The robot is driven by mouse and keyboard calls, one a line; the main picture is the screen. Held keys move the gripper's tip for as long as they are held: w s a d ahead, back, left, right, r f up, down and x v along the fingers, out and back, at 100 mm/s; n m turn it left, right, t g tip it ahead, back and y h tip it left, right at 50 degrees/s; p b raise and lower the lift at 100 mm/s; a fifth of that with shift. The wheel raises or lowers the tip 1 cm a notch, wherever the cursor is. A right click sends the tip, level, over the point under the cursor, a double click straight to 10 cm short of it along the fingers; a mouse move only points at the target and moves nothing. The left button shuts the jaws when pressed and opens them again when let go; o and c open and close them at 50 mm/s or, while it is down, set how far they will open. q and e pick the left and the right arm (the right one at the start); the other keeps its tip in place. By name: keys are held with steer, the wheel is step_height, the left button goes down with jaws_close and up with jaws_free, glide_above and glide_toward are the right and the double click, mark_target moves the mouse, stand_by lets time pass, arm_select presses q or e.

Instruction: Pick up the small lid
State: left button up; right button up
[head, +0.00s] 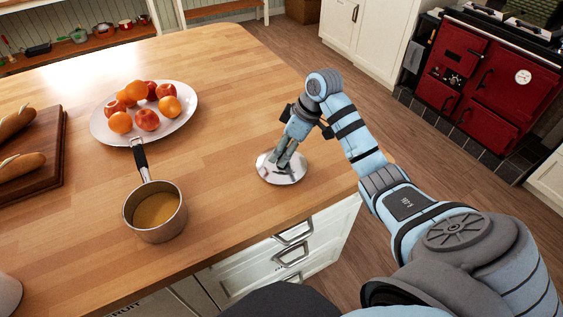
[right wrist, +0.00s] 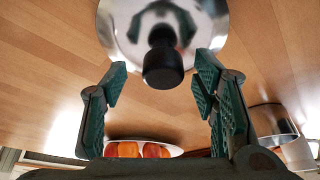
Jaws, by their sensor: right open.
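The small lid (head: 268,175) is a shiny silver disc lying flat on the wooden island top near its right edge. In the right wrist view the lid (right wrist: 125,25) shows at the top, with its black knob (right wrist: 162,62) pointing toward the camera. My right gripper (head: 284,161) is directly above the lid, pointing down, and hides part of it in the head view. In the right wrist view its two green-padded fingers are spread, one on each side of the knob, with gaps between. Nothing is held. My left gripper is not in view.
A saucepan (head: 130,210) with yellowish contents stands left of the lid. Behind it is a white plate (head: 183,96) of oranges and apples. A board (head: 50,170) with bread lies at far left. The wood between saucepan and lid is clear.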

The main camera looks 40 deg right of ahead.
steer(key=shift+w+a+f, duration=0.15)
steer(key=shift+f, duration=0.4)
steer(key=shift+a, duration=0.1)
steer(key=shift+c, duration=0.9)
jaws_close()
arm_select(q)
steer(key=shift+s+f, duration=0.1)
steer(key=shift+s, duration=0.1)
arm_select(e)
steer(key=shift+r, duration=0.1)
